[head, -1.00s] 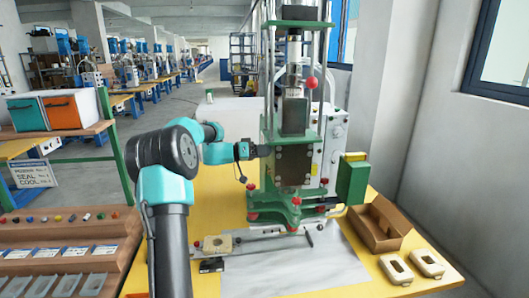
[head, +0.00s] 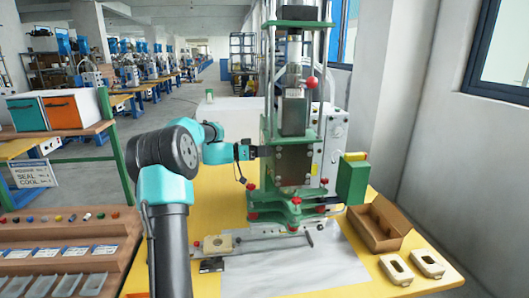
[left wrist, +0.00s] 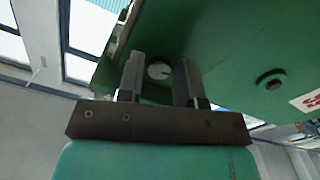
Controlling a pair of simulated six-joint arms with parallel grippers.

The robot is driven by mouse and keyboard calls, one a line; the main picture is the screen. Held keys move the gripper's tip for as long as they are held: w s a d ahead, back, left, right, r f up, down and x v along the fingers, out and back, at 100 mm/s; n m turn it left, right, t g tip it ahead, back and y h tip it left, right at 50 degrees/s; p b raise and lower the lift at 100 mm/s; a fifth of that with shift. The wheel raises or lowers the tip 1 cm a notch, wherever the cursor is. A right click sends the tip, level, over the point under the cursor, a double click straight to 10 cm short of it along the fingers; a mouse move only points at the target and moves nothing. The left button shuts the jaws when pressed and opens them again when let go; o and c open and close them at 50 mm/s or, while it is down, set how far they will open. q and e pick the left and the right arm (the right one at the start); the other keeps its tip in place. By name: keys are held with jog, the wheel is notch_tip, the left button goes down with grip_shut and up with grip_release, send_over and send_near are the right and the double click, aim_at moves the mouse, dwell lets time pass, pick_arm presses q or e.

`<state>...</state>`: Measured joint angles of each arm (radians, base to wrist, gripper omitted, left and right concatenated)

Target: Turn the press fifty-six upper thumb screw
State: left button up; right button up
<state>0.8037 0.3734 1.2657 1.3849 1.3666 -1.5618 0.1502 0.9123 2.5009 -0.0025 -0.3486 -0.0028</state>
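The green press (head: 290,162) stands on the yellow table. My left gripper (head: 262,152) reaches in from the left and is at the left side of the press's dark middle block. In the left wrist view, a round silver screw head (left wrist: 159,71) on a green plate (left wrist: 225,45) shows between the two fingers of my left gripper (left wrist: 159,75). The fingers are apart, one on each side of it; I see no clear contact. In the head view the screw is hidden at the gripper. My right gripper is out of view.
A dark round knob (left wrist: 270,80) sits on the same plate, right of the fingers. A red-ended rod (head: 312,82) and a green box (head: 352,180) stick out from the press. An open cardboard box (head: 378,225) and two beige parts (head: 397,268) lie at the right.

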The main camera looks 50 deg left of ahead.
pick_arm(q)
jog(key=o, duration=0.3)
jog(key=shift+s, duration=0.1)
jog(key=v, duration=1.7)
jog(key=shift+a, duration=0.2)
